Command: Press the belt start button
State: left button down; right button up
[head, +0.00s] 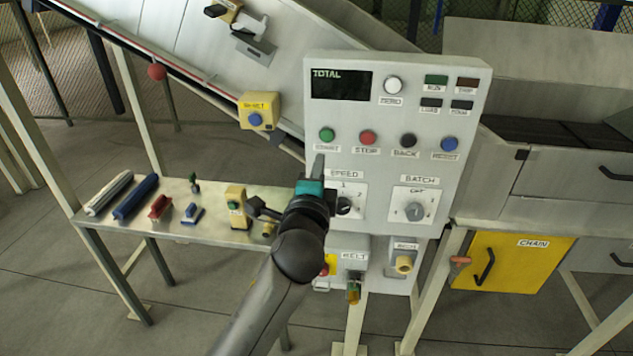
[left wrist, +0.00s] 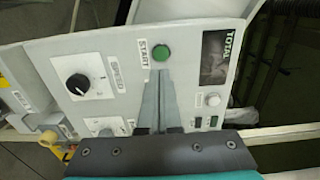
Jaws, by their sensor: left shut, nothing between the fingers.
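The green START button (head: 327,135) is on the grey control panel (head: 470,95), at the left of a row of buttons. It also shows in the left wrist view (left wrist: 161,53), with the word START beside it. My left gripper (head: 319,160) is in front of the panel, its fingers pointing up at the button from just below. In the left wrist view the fingers (left wrist: 158,78) are shut and empty, with their tips just short of the button in the picture. Whether they touch the panel cannot be told. My right gripper is not in view.
A red STOP button (head: 368,137), a black BACK button (head: 408,140) and a blue RESET button (head: 449,144) sit to the right. The SPEED knob (head: 344,205) is close beside my gripper. A BELT box (head: 352,247) is below. A side table (head: 120,216) holds tools.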

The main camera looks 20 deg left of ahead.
pick_arm(q)
jog(key=v, duration=0.4)
jog(key=shift+s+d+r, duration=0.1)
jog(key=shift+s+d, duration=0.05)
jog(key=shift+s, duration=0.05)
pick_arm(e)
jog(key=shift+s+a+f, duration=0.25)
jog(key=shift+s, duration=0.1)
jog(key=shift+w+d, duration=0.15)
